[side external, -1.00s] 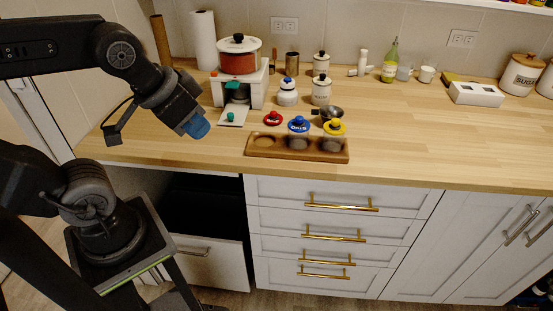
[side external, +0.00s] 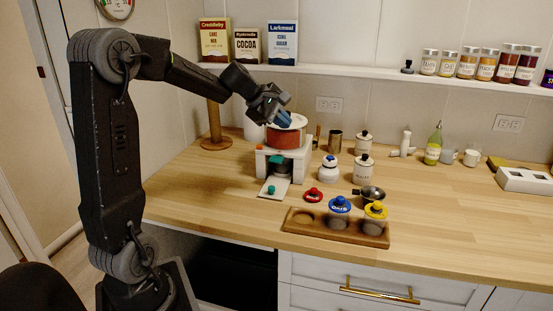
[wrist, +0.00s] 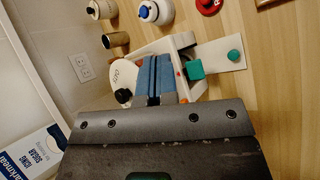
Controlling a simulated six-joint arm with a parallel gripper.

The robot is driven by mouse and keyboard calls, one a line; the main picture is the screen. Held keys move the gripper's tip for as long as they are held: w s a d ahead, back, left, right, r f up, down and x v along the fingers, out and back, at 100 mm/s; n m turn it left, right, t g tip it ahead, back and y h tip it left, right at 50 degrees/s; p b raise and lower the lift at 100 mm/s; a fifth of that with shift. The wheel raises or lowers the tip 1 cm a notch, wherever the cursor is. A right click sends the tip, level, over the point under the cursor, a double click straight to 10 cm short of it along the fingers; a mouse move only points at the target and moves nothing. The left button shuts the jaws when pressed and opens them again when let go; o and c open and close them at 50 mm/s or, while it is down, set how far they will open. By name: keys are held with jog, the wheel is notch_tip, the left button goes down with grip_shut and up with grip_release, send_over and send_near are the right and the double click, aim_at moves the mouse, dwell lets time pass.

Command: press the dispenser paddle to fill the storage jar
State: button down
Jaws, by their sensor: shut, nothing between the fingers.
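The dispenser has a white stand (side external: 302,165), a red-brown hopper (side external: 284,139) and a white lid (side external: 297,121). Its teal paddle (side external: 276,159) is at the front below the hopper; it also shows in the wrist view (wrist: 195,69). A small dark vessel, perhaps the storage jar, is partly hidden in the stand's opening (side external: 281,170). My gripper (side external: 283,119) has blue fingertips, shut with nothing between them. It is above the hopper, overlapping the lid in the side view, and apart from the paddle. In the wrist view the shut fingers (wrist: 155,80) cover part of the hopper.
A white plate with a teal knob (side external: 271,190) extends in front of the stand. White canisters (side external: 363,168), a red lid (side external: 313,195) and a wooden tray (side external: 298,226) with blue- and yellow-lidded jars stand to the right. A shelf (side external: 400,75) with boxes and spice jars runs behind. Front-left counter is clear.

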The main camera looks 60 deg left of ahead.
aim_at(282, 158)
jog(key=a+n, duration=0.2)
jog(key=a, duration=0.1)
jog(key=a+f, duration=0.1)
jog(key=a, duration=0.1)
jog(key=shift+w+n+t+y, duration=0.3)
jog(key=shift+w+n, duration=0.1)
jog(key=shift+d+f, duration=0.1)
jog(key=shift+f, duration=4.3)
jog(key=shift+f, duration=0.1)
jog(key=shift+f, duration=0.3)
jog(key=shift+f, duration=0.75)
jog(key=shift+r, duration=1.15)
